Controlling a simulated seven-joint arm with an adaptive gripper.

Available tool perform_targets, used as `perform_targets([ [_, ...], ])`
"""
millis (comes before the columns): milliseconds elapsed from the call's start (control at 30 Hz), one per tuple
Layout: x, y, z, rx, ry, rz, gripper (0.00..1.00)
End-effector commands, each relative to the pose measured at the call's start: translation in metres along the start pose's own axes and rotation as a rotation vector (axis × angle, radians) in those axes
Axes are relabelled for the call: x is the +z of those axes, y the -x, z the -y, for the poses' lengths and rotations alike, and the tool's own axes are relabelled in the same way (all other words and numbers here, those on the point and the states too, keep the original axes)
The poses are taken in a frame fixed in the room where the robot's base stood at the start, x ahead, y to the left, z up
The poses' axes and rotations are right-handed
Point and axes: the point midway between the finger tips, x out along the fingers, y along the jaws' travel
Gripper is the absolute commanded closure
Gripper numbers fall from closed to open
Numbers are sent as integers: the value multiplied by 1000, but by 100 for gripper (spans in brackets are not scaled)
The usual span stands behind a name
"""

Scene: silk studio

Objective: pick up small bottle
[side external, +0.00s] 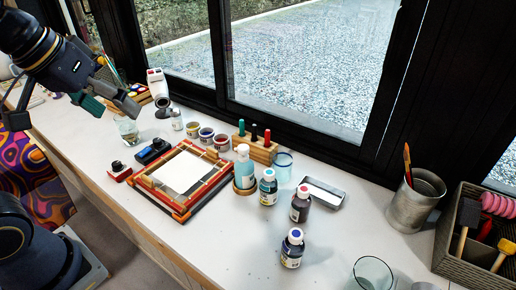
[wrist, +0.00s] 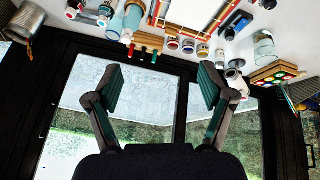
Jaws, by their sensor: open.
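A smaller pale bottle (side external: 177,121) stands at the back, left of the paint jars. I cannot tell which one is the small bottle. My gripper (side external: 114,106) is open and empty, raised over the left part of the worktop. In the wrist view its spread fingers (wrist: 160,78) have nothing between them, and bottles (wrist: 105,10) show at the top edge.
A red-edged frame (side external: 183,172) lies mid-worktop. Paint jars (side external: 206,135), a wooden tool block (side external: 255,148), a glass jar (side external: 127,131) and a light-blue bottle (side external: 244,167) stand around it. A metal cup (side external: 415,202) and a wicker basket (side external: 466,250) are at right. Windows line the back.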

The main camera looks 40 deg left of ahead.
Motion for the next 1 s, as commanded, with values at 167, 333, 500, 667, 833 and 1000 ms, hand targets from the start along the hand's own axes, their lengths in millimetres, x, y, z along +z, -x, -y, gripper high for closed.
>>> perform_targets([
  [167, -48, -5, -57, 17, 112, 98, 19],
  [333, -71, -40, -140, 2, 145, 225, 19],
  [500, -47, -99, -234, -48, 82, 352, 19],
  [667, 5, -147, -290, -93, -49, 435, 19],
  [833, 49, -173, -304, -136, -134, 486, 19],
  [1000, 64, -194, -301, -137, -143, 489, 19],
])
